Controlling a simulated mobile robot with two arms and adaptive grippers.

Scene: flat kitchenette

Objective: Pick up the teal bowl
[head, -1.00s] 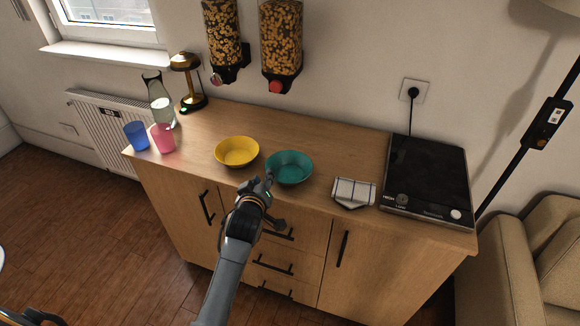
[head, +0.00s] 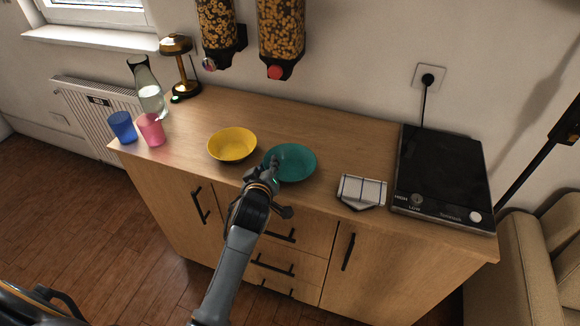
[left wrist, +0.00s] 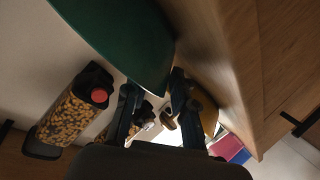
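The teal bowl (head: 294,163) stands upright on the wooden counter, right of the yellow bowl (head: 232,145). My left gripper (head: 273,167) is at the teal bowl's near left rim. In the left wrist view the teal bowl (left wrist: 120,40) fills the upper left, and its rim reaches the space between the two fingertips of my left gripper (left wrist: 153,88). The fingers are apart with a clear gap between them. Whether either finger touches the bowl I cannot tell. The bowl's near left edge is partly hidden by the gripper in the head view. My right gripper is not in view.
A blue cup (head: 122,127), a pink cup (head: 151,130), a glass carafe (head: 148,90) and a lamp (head: 178,70) stand at the left. A folded cloth (head: 361,191) and a black hob (head: 443,175) lie to the right. Dispensers (head: 280,35) hang above the counter (head: 330,140).

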